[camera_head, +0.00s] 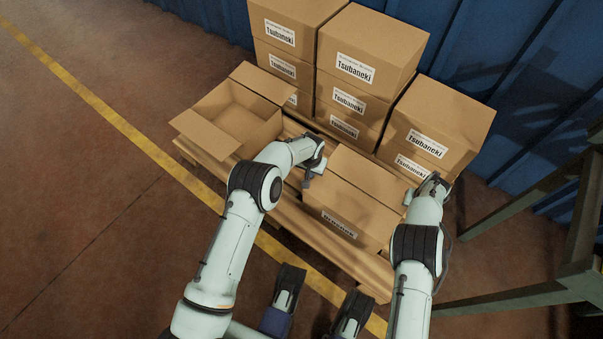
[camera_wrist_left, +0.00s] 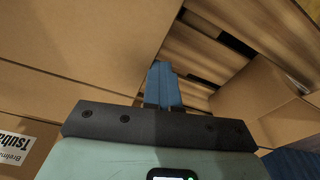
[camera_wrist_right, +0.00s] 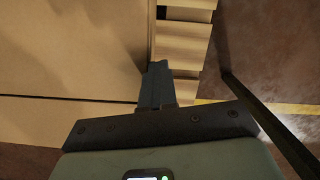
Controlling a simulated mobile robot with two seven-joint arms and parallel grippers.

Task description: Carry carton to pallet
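A closed brown carton (camera_head: 352,196) is over the front part of the wooden pallet (camera_head: 290,222), between my two grippers. I cannot tell whether it rests fully on the slats. My left gripper (camera_head: 310,176) is at the carton's left side; in the left wrist view its fingers (camera_wrist_left: 163,84) are together beside the carton wall (camera_wrist_left: 90,40). My right gripper (camera_head: 411,193) is at the carton's right side; in the right wrist view its fingers (camera_wrist_right: 156,84) are together along the carton wall (camera_wrist_right: 75,50). Nothing shows between either finger pair.
Stacked Tsubaneki cartons (camera_head: 365,60) fill the pallet's back, with another stack (camera_head: 435,125) at right. An open carton (camera_head: 235,118) stands at the left. A metal frame (camera_head: 560,250) is at right, a blue wall (camera_head: 480,40) behind. The floor at left is clear.

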